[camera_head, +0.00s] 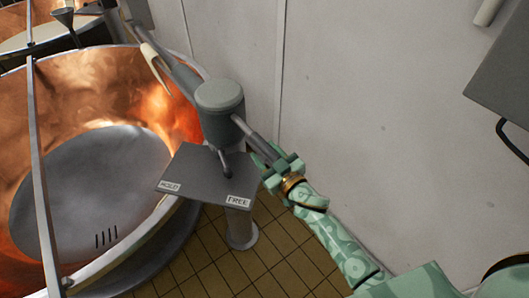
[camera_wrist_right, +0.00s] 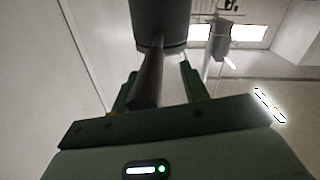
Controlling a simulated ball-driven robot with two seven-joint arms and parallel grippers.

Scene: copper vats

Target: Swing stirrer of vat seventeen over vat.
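The large copper vat (camera_head: 90,85) fills the left of the head view, with a grey disc-like surface inside it. The grey stirrer housing (camera_head: 219,100) stands beside its right rim, with an arm reaching up-left. A grey handle bar (camera_head: 250,135) slants from the housing down to my right gripper (camera_head: 277,167). In the wrist view the bar (camera_wrist_right: 149,78) lies between the two fingers of my right gripper (camera_wrist_right: 157,90), nearer the left finger, with a gap to the right one. The gripper looks open around it. My left gripper is not visible. No vat number is readable.
A dark plate (camera_head: 205,182) under the housing carries two labels, one reading FREE, and a short lever (camera_head: 226,163). It stands on a post (camera_head: 241,230). A pale wall (camera_head: 380,110) lies behind. A grey panel (camera_head: 505,80) is at upper right. Tiled floor shows below.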

